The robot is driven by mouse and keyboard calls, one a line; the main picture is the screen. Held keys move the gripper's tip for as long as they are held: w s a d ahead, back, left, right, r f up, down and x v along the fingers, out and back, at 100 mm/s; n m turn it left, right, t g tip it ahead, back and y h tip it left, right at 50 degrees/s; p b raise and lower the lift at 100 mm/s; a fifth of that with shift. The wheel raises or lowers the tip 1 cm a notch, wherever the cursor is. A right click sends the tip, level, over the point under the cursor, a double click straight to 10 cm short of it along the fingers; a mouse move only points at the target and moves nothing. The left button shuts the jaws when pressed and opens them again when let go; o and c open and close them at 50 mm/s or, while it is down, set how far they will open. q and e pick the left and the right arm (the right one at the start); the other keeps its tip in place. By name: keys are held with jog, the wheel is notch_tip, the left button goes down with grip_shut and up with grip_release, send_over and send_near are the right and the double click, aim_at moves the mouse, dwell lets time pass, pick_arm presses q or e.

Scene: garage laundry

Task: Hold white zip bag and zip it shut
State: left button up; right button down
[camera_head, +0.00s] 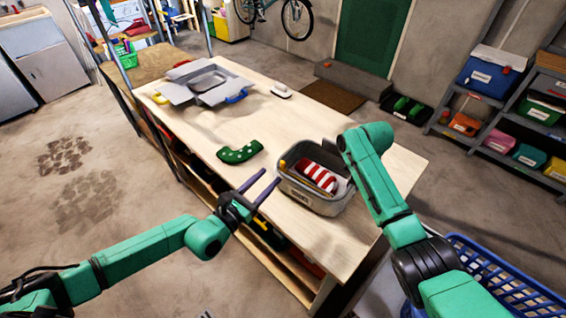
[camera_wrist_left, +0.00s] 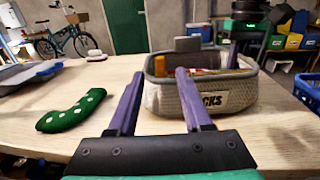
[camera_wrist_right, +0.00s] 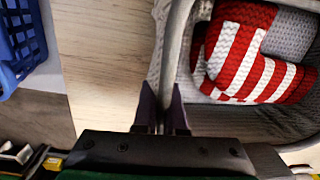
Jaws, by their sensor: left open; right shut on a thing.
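The zip bag (camera_head: 316,204) looks light grey, with a label reading "...CKS" (camera_wrist_left: 229,101). It stands upright on the workbench with its top open. A red-and-white striped knitted thing (camera_wrist_right: 250,50) and a yellow thing (camera_head: 283,164) show inside. My right gripper (camera_wrist_right: 162,100) is shut on the bag's rim; in the head view my arm hides it. My left gripper (camera_head: 270,175) is open and empty, at the bag's left, fingers pointing toward it. In the left wrist view, a grey block (camera_wrist_left: 187,44) stands above the bag's far rim; I cannot tell what it is.
A green dotted sock-like thing (camera_head: 240,152) lies on the bench (camera_head: 200,135) left of the bag. A grey open tray (camera_head: 206,82) and a white object (camera_head: 282,90) lie farther back. A blue basket (camera_head: 500,270) stands at the right. The bench middle is clear.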

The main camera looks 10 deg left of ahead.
aim_at(282, 165)
pick_arm(q)
jog(key=x, duration=0.7)
jog(key=shift+w+d, duration=0.2)
jog(key=shift+w, duration=0.15)
grip_shut()
dwell(0.8)
